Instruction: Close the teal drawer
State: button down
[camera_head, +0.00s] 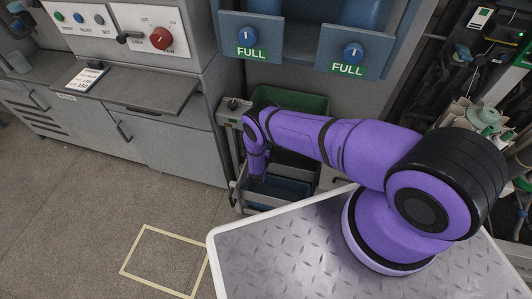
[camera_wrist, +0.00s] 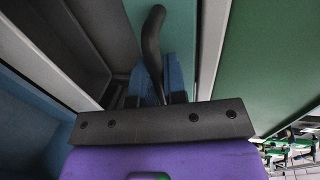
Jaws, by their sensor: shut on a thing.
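In the wrist view, a teal panel (camera_wrist: 184,28), which looks like the drawer's front, runs up the middle. A dark curved handle (camera_wrist: 152,38) stands against it. My gripper (camera_wrist: 157,72) has its blue fingers on either side of this handle and is shut on it. In the head view, my gripper (camera_head: 257,168) points down at a small grey cart unit beside the cabinet. A blue-teal tray-like interior (camera_head: 288,188) shows there, partly behind my arm. My fingertips and the handle are too small to make out in that view. How far the drawer stands out is unclear.
A green bin (camera_head: 308,103) sits on top behind my arm. Grey cabinets (camera_head: 160,150) line the left. The floor at lower left is clear, with a yellow taped outline (camera_head: 150,228). A rack with cones (camera_head: 485,115) stands at right.

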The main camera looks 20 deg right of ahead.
jog(key=shift+w, duration=0.2)
jog(key=c, duration=1.2)
grip_release()
jog(key=shift+d, duration=0.1)
jog(key=v, duration=1)
jog(key=shift+s+a+r, duration=0.1)
jog(key=shift+s+a, duration=0.1)
jog(key=shift+s, duration=0.15)
